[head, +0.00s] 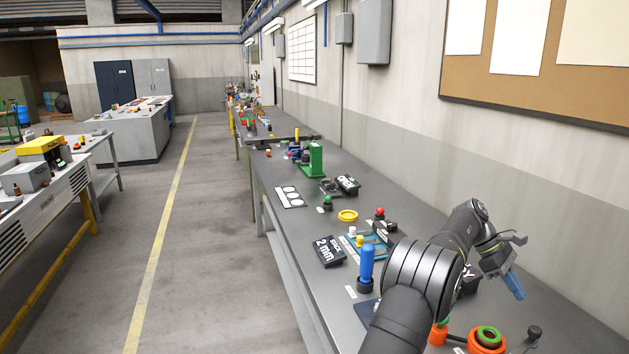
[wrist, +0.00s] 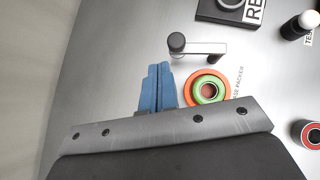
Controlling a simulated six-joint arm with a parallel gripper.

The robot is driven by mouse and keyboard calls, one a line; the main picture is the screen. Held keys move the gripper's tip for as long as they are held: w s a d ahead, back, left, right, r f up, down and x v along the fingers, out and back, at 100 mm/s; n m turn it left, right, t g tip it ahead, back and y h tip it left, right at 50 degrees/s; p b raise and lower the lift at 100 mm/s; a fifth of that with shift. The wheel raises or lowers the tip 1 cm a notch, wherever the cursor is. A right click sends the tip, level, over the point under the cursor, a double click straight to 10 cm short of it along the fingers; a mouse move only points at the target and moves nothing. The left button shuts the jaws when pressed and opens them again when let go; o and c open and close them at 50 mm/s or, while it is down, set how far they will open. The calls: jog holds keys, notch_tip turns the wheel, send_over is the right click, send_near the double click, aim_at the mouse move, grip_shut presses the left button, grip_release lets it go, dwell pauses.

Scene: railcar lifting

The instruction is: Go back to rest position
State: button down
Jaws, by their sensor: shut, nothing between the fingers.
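My gripper (head: 513,285) has blue fingers and hangs over the right side of the grey workbench (head: 400,330), in the right part of the head view. In the wrist view my gripper (wrist: 157,70) shows its two blue fingers pressed together, shut and empty. Just right of the fingers in the wrist view is a round orange piece with a green ring (wrist: 208,88). It also shows in the head view as an orange and green round piece (head: 487,338), below and left of my gripper. My arm covers part of the bench.
A crank-like handle with a dark knob (wrist: 177,41) lies just beyond the fingers. A blue upright cylinder (head: 367,264), a yellow ring (head: 348,215), a green block (head: 315,158) and black label blocks (head: 329,251) stand along the bench. The wall (head: 480,140) runs close on the right.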

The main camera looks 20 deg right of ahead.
jog(key=v, duration=0.9)
jog(key=x, duration=1.3)
jog(key=w+a+f, duration=0.1)
jog(key=a+f, duration=0.1)
jog(key=w+a+f, duration=0.1)
jog(key=a, duration=0.1)
jog(key=shift+w+a, duration=0.1)
jog(key=shift+w, duration=0.25)
jog(key=shift+w+a+r+n+t+h, duration=0.1)
jog(key=shift+w+a+n+t+h, duration=0.15)
jog(key=shift+a+n+h, duration=0.4)
jog(key=a+n, duration=0.1)
jog(key=a+n+t+h, duration=0.1)
jog(key=a+n, duration=0.1)
jog(key=shift+t+h, duration=0.25)
jog(key=a+r+n+t+h, duration=0.1)
jog(key=a+n, duration=0.1)
jog(key=a, duration=0.3)
jog(key=w+a+r+n+t, duration=0.1)
jog(key=a+n+t, duration=0.1)
jog(key=a+n, duration=0.1)
jog(key=shift+a+r+h, duration=0.2)
jog(key=shift+a+h, duration=0.2)
jog(key=shift+a, duration=0.5)
